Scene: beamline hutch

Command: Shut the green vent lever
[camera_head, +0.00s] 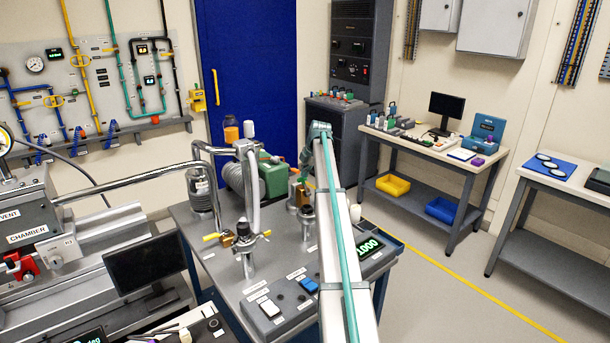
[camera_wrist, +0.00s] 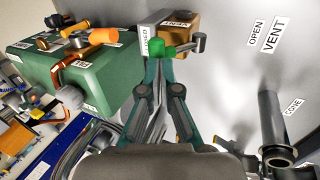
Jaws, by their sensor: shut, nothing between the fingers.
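In the wrist view the green vent lever's knob (camera_wrist: 160,47) is at the top centre, on a short grey arm that runs right to a grey pivot (camera_wrist: 200,42). A brass block (camera_wrist: 182,28) sits behind it. A white tag that seems to read CLOSED (camera_wrist: 146,42) is just left of the knob. My gripper (camera_wrist: 162,66) is shut and empty, its fingertips close to the knob; whether they touch it I cannot tell.
A green pump body (camera_wrist: 75,85) with an orange cap (camera_wrist: 103,36) stands left of my fingers. An upright grey tube (camera_wrist: 272,125) stands at right. OPEN and VENT labels (camera_wrist: 270,35) lie on bare bench top. A lit display (camera_head: 370,249) is beside my arm.

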